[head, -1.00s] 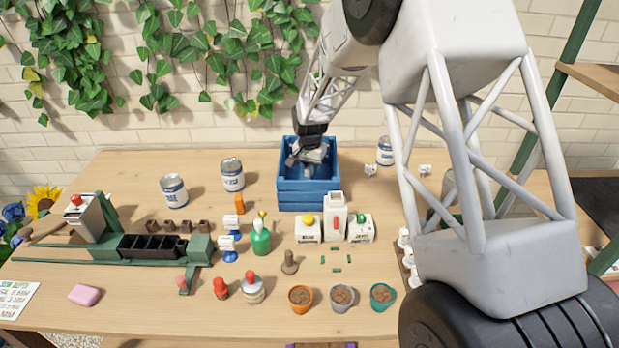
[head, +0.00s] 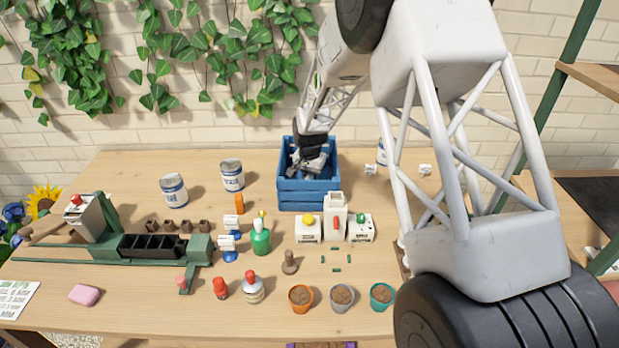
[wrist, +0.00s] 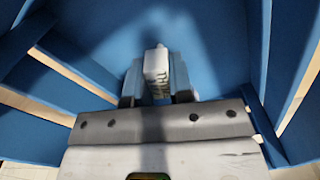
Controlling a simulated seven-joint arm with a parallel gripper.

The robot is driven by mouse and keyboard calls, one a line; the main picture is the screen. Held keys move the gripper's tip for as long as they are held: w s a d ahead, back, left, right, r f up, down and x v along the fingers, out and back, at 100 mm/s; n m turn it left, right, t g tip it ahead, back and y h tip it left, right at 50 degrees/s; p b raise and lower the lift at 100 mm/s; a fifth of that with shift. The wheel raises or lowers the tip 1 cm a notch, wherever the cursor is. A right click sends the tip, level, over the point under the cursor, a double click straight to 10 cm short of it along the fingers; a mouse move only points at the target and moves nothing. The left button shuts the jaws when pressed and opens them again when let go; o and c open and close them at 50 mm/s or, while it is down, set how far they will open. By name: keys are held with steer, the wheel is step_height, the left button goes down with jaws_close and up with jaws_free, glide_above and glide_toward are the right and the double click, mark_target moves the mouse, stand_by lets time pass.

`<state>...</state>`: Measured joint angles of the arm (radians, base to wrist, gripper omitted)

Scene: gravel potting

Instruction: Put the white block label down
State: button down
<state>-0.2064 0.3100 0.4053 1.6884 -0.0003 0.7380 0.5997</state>
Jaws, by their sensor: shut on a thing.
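My gripper (head: 311,168) is inside the blue crate (head: 308,201) at the back middle of the table, pointing down. In the wrist view my gripper (wrist: 156,88) is shut on the white block label (wrist: 157,66), with a finger on each side of it. The label has dark marks on its face and stands out beyond the fingertips. The crate's blue walls and floor surround it. I cannot tell whether the label touches the crate floor. In the head view my gripper hides most of the label.
Two small white pieces (head: 370,169) (head: 425,169) lie right of the crate. White boxes (head: 308,229) and a green bottle (head: 261,238) stand in front. Tins (head: 232,175) stand to the left. Slatted crate walls are close around my gripper.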

mark_target(309, 175)
steer(key=shift+f, duration=0.1)
steer(key=c, duration=1)
jaws_free()
step_height(309, 175, up, 12)
steer(key=shift+r, duration=0.1)
stand_by(0.5)
